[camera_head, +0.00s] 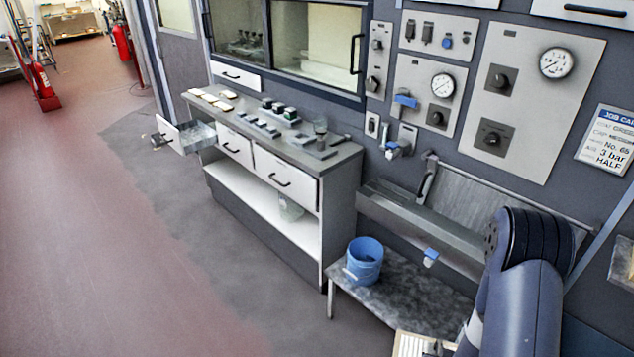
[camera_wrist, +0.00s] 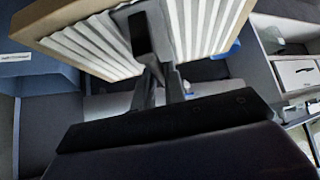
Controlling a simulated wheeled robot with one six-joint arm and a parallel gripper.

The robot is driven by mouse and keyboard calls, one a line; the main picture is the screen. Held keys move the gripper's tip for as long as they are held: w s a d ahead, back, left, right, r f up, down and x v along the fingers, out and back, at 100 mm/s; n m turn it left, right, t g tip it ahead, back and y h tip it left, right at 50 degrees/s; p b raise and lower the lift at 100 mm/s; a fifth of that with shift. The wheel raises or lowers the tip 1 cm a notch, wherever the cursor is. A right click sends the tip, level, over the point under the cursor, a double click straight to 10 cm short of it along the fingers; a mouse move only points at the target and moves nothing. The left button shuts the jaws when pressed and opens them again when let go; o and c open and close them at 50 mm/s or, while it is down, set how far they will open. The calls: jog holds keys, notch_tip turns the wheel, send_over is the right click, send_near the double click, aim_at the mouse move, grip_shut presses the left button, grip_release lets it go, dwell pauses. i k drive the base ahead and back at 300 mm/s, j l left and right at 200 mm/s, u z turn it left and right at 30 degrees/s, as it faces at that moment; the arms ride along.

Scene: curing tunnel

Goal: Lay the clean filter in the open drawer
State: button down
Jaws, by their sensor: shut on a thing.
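The clean filter shows in the wrist view as a tan-framed panel with white pleats (camera_wrist: 205,25). My gripper (camera_wrist: 155,60) is shut on it, its dark fingers over the pleated part. In the head view only a piece of the filter (camera_head: 412,345) shows at the bottom edge, beside my arm; the rest is out of frame. The open drawer (camera_head: 168,134) sticks out from the left end of the grey counter, far from the filter. Part of its grey inside shows, and I see nothing lying there.
The counter top (camera_head: 345,152) holds several small blocks and pads. Two closed drawers (camera_head: 285,180) sit beside the open one. A blue bucket (camera_head: 364,262) stands on a low bench below a metal trough (camera_head: 420,222). The floor (camera_head: 130,250) left of the counter is clear.

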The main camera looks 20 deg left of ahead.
aim_at(192, 137)
jog(key=i+j+u, duration=0.2)
jog(key=j+u, duration=0.2)
jog(key=i+j+u, duration=0.2)
jog(key=j+u, duration=0.2)
jog(key=i+j+u, duration=0.25)
jog(key=u, duration=0.15)
jog(key=i+j+u, duration=0.15)
jog(key=i+u, duration=0.25)
jog(key=i+j+u, duration=0.1)
jog(key=i+u, duration=0.4)
jog(key=i, duration=0.9)
jog(key=i+u, duration=0.35)
jog(key=i+l+u, duration=0.3)
jog(key=i, duration=0.25)
jog(key=i+l+u, duration=0.15)
jog(key=i+u, duration=0.2)
jog(key=i+l+u, duration=0.1)
jog(key=i+u, duration=0.15)
jog(key=u, duration=0.15)
jog(key=i+l+u, duration=0.2)
jog(key=u, duration=0.2)
jog(key=i+l+u, duration=0.2)
jog(key=u, duration=0.2)
jog(key=i+l+u, duration=0.15)
jog(key=l+u, duration=0.25)
